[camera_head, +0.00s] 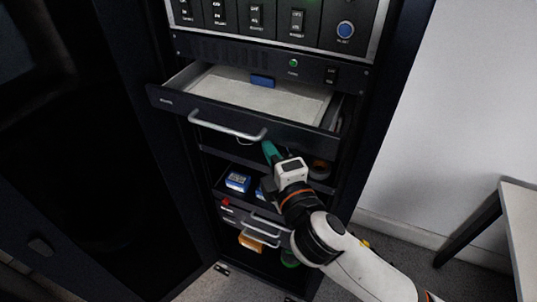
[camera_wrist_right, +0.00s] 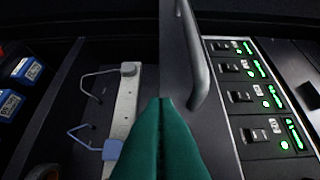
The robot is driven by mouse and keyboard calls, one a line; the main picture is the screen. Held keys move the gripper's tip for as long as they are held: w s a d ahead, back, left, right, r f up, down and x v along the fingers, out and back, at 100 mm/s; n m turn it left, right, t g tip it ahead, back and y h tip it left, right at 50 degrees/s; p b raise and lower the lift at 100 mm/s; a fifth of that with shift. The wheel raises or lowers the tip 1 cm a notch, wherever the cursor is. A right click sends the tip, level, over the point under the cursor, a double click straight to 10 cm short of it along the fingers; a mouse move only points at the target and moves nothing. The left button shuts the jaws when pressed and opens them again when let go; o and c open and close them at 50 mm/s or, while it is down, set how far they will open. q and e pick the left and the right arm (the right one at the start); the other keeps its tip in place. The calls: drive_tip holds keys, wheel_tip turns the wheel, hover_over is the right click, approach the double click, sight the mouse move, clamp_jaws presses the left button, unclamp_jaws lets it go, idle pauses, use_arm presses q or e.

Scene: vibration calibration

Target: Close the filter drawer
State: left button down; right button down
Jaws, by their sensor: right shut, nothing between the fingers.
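The filter drawer (camera_head: 235,118) stands pulled out of the rack in the head view, with a pale flat panel and a blue tab (camera_head: 262,81) inside. Its silver bar handle (camera_head: 228,128) runs along the dark front. The handle also shows in the right wrist view (camera_wrist_right: 197,60). My right gripper (camera_head: 269,149) has green fingers, pressed together and empty, just below the handle's right end. In the right wrist view the shut fingers (camera_wrist_right: 160,130) are close to the handle; I cannot tell if they touch it. My left gripper is not in view.
A switch panel (camera_head: 255,20) sits above the drawer. Blue boxes (camera_head: 238,182) lie on a shelf below, above smaller drawers with handles (camera_head: 262,232). An open dark cabinet door (camera_head: 90,150) stands left. A table (camera_head: 520,225) stands at right.

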sight(296, 112)
drive_tip(key=w+d, duration=0.1)
drive_tip(key=w, duration=0.3)
drive_tip(key=w+d+p, duration=0.1)
drive_tip(key=w+d, duration=0.1)
drive_tip(key=w, duration=0.2)
drive_tip(key=w+d, duration=0.1)
drive_tip(key=w, duration=0.3)
drive_tip(key=shift+w+d, duration=0.2)
drive_tip(key=shift+d, duration=0.05)
drive_tip(key=shift+w, duration=0.15)
drive_tip(key=shift+d+r, duration=0.1)
drive_tip(key=shift+r, duration=0.1)
drive_tip(key=shift+p, duration=0.3)
